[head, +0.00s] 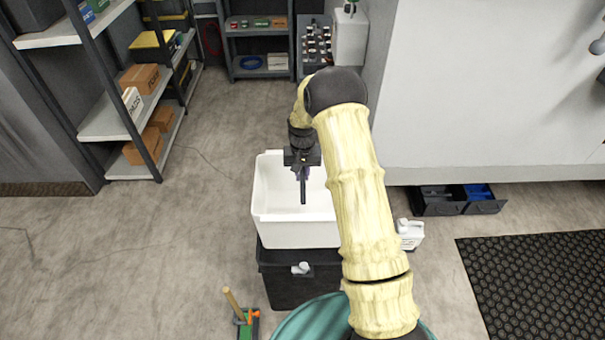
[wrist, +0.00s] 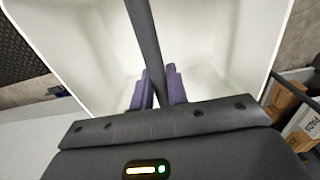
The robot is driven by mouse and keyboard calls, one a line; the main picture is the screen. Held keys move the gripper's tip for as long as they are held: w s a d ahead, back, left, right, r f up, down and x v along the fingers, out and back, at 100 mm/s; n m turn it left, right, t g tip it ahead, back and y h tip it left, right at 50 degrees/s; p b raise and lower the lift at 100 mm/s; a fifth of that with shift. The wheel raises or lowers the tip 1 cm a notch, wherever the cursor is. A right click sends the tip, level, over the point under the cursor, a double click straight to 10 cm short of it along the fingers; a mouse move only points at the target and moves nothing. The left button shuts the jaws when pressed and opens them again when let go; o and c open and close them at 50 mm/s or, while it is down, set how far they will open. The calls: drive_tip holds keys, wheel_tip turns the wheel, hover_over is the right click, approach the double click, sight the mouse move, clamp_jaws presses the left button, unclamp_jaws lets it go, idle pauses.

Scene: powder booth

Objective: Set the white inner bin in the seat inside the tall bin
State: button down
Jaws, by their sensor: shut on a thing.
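The white inner bin (head: 295,234) is an open, empty-looking tub with a dark handle bar (wrist: 144,35) across its mouth. My gripper (head: 302,175) is over the middle of the bin. Its purple fingers (wrist: 158,88) are shut on the handle bar in the wrist view. The tall bin (head: 300,290) is black and stands on the floor under the white bin. The white bin's front wall shows above the tall bin's rim. The seat inside is hidden, and I cannot tell whether the two bins touch.
A white jug (head: 410,234) stands right of the tall bin, partly behind my arm. A tool with a wooden handle (head: 233,304) is at the front left. Shelving (head: 110,120) lines the left, a black mat (head: 540,280) lies right. The left floor is mostly clear.

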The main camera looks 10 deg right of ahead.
drive_tip(key=shift+f+b, duration=7.35)
drive_tip(key=shift+f, duration=4.75)
drive_tip(key=shift+s+f+b, duration=0.1)
drive_tip(key=shift+f+b, duration=0.45)
drive_tip(key=shift+f, duration=0.85)
drive_tip(key=shift+f+b, duration=0.85)
drive_tip(key=shift+b, duration=0.05)
drive_tip(key=shift+f, duration=0.35)
drive_tip(key=shift+f+b, duration=0.25)
drive_tip(key=shift+b, duration=0.15)
drive_tip(key=c, duration=1.3)
unclamp_jaws()
wheel_tip(320, 180, up, 17)
drive_tip(key=shift+r, duration=0.2)
